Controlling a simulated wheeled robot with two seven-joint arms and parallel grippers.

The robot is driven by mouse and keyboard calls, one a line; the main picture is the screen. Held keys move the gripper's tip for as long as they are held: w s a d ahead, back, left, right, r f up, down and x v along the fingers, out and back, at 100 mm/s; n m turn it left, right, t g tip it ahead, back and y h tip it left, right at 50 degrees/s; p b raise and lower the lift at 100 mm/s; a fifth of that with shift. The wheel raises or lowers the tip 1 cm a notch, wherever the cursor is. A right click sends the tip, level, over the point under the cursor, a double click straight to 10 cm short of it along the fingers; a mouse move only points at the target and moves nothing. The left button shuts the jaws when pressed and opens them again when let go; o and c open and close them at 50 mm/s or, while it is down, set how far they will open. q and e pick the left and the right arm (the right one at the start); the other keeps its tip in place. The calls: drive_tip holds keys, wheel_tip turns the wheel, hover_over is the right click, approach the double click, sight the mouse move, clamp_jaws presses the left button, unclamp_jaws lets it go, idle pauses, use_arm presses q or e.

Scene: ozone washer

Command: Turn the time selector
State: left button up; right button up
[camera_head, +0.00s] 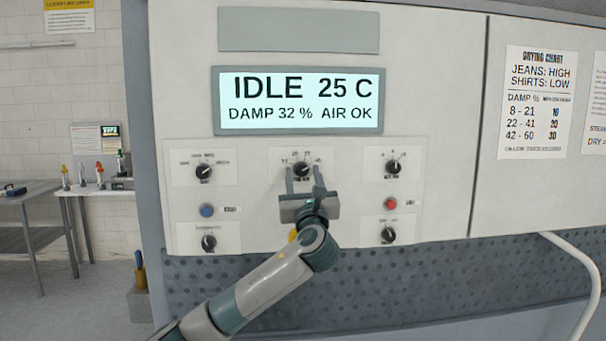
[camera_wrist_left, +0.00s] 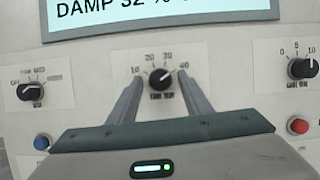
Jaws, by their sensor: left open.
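The time selector is the black middle knob (camera_head: 301,169) on the white control panel, below the display. In the left wrist view the knob (camera_wrist_left: 160,78) has a dial marked 10, 20, 30, 40, and its white pointer line points up and to the right. My left gripper (camera_head: 304,175) is open in front of the panel. Its two fingers (camera_wrist_left: 160,82) appear on either side of the knob with gaps showing. I cannot tell how far the fingertips are from the panel. My right gripper is not in view.
The display (camera_head: 298,101) reads IDLE 25 C, DAMP 32 %, AIR OK. Other knobs sit at upper left (camera_head: 204,171), upper right (camera_head: 392,167), lower left (camera_head: 209,242) and lower right (camera_head: 389,233). A blue button (camera_head: 207,210) and red button (camera_head: 391,203) flank my gripper. A drying chart (camera_head: 537,103) hangs right.

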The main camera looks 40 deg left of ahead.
use_arm(q)
drive_tip(key=shift+c, duration=0.7)
drive_tip(key=c, duration=0.9)
